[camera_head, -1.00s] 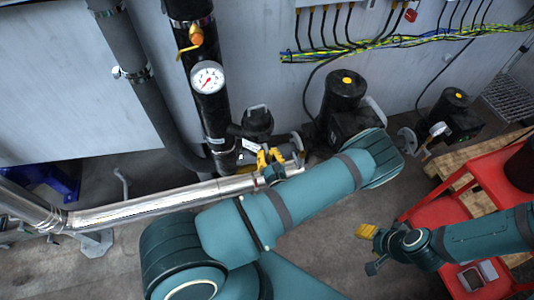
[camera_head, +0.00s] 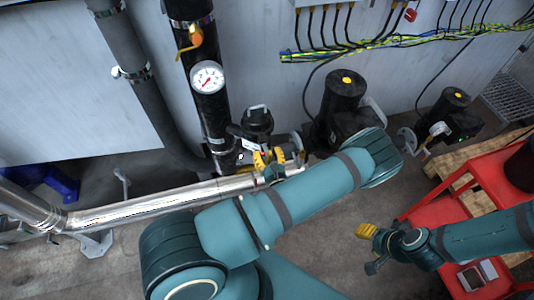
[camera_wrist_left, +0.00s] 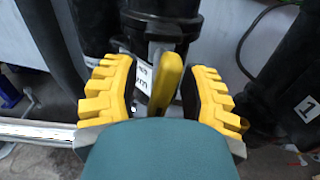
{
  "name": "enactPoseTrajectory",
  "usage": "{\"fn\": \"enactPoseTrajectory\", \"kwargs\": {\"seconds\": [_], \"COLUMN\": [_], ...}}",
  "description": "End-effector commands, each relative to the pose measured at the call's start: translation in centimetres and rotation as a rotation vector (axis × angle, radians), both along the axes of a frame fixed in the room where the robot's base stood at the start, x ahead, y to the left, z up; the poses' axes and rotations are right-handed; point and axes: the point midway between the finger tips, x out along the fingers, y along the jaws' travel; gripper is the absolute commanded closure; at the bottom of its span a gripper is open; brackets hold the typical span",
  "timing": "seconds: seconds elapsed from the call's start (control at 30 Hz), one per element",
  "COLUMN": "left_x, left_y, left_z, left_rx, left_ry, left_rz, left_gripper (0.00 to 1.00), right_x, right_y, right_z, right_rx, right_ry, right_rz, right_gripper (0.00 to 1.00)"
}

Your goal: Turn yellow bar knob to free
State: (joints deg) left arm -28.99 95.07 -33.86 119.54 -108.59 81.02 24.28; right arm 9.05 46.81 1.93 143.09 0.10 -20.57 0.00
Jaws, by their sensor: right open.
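The yellow bar knob (camera_wrist_left: 165,84) stands upright between the fingers of my left gripper (camera_wrist_left: 160,95) in the left wrist view. The left finger is apart from the knob; the right finger is close beside it, and I cannot tell whether it touches. My left gripper (camera_head: 270,158) is open around the knob, at the valve below the black pipe. In the head view the fingers and knob are too small to separate clearly. My right gripper (camera_head: 368,248) is open and empty, low at the right, away from the valve.
A black vertical pipe with a white gauge (camera_head: 207,78) rises behind the valve. A silver pipe (camera_head: 150,203) runs left from it. Black pumps (camera_head: 343,90) stand to the right.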

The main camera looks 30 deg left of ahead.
Motion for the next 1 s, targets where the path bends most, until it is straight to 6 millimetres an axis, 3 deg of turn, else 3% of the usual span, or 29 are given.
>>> {"fn": "enactPoseTrajectory", "kwargs": {"seconds": [0.27, 0.7, 1.0], "left_x": [-0.6, -6.0, -7.7], "left_y": [-0.9, -7.1, -9.1], "left_z": [0.0, 0.0, 0.0], "left_rx": [-0.001, 0.000, 0.000], "left_ry": [0.002, 0.002, 0.000], "left_rz": [-0.003, -0.004, -0.001], "left_gripper": [0.56, 0.56, 0.56], "right_x": [0.0, 0.0, 0.0], "right_y": [0.0, 0.0, 0.0], "right_z": [0.0, 0.0, 0.0], "right_rx": [0.000, 0.000, 0.000], "right_ry": [0.000, 0.000, 0.000], "right_rz": [0.000, 0.000, 0.000], "right_gripper": [0.53, 0.53, 0.53]}}
